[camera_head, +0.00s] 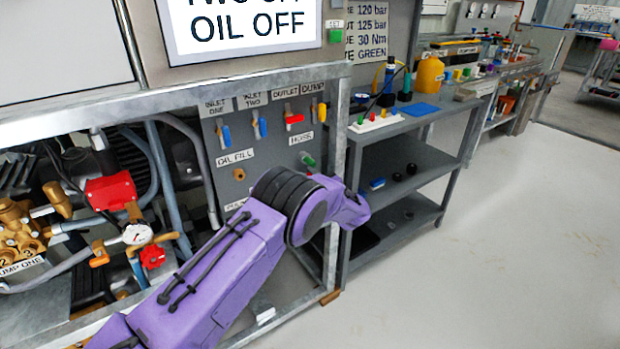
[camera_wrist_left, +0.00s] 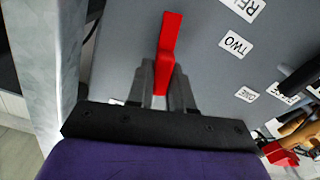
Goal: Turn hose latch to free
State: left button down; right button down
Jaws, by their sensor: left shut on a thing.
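In the left wrist view, my left gripper (camera_wrist_left: 162,88) is shut on a red latch lever (camera_wrist_left: 168,42). The lever sticks out beyond the fingers, in front of a grey panel (camera_wrist_left: 120,45). Its lower part is between the fingers, and its pivot is hidden. In the head view my purple left arm reaches from the bottom left to the frame's right post, and its fingers and the red lever are hidden there. A HOSE label (camera_head: 301,138) sits on the grey valve panel (camera_head: 262,105), above a green fitting (camera_head: 307,159). My right gripper is in neither view.
Blue, red and yellow valve levers line the panel's top. Pump one with a gauge (camera_head: 137,234) and red parts is at the left. A grey shelf (camera_head: 425,122) with bottles stands to the right of the frame. The floor (camera_head: 500,240) at the right is clear.

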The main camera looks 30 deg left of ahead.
pick_arm(q)
jog(key=n, duration=0.2)
jog(key=n+b, duration=0.1)
jog(key=shift+s+f+n, duration=0.15)
jog(key=shift+f+n, duration=0.1)
jog(key=shift+n, duration=0.15)
jog(key=n+b, duration=0.1)
jog(key=n, duration=0.2)
jog(key=shift+s+f+n, duration=0.1)
jog(key=shift+f+n, duration=0.05)
jog(key=shift+n, duration=0.15)
jog(key=shift+s+a+f+n+b, duration=0.15)
jog(key=shift+n+b, duration=0.8)
jog(key=shift+n, duration=0.9)
jog(key=shift+w+d+f+n+b, duration=0.1)
jog(key=shift+n+b, duration=0.8)
jog(key=shift+n, duration=0.95)
jog(key=c, duration=1.1)
grip_release()
